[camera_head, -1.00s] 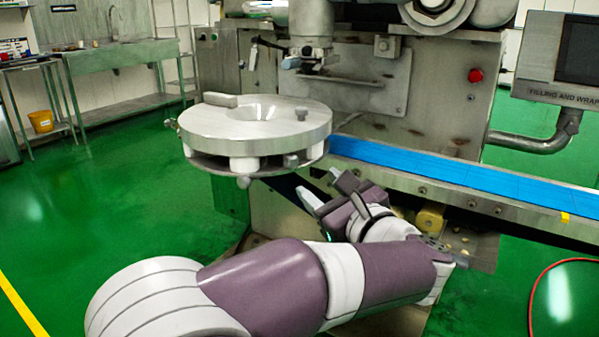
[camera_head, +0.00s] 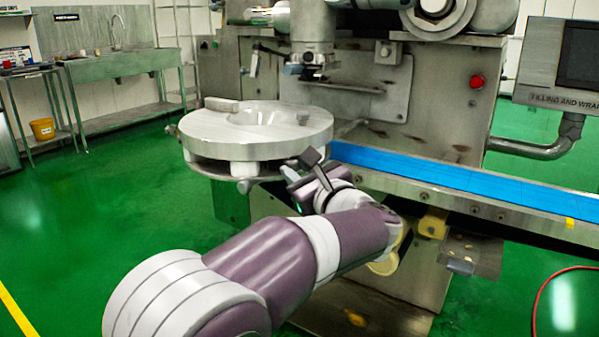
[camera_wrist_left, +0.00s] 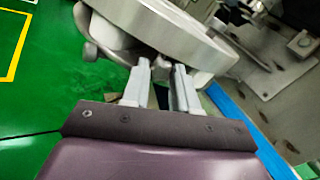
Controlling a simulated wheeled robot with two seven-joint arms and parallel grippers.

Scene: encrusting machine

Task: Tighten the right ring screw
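A round metal ring assembly (camera_head: 225,150) stands in front of the machine, with a thick disc above a lower plate. One ring screw knob (camera_head: 243,186) hangs at its front lower edge. My left gripper (camera_head: 300,166) is at the assembly's right lower edge, fingers pointing at it. My right gripper is not in view.
A blue conveyor belt (camera_head: 450,176) runs to the right, close beside my left gripper. The machine's grey body (camera_head: 440,100) stands behind. A nozzle (camera_head: 312,62) hangs above the disc. Green floor is open at the left.

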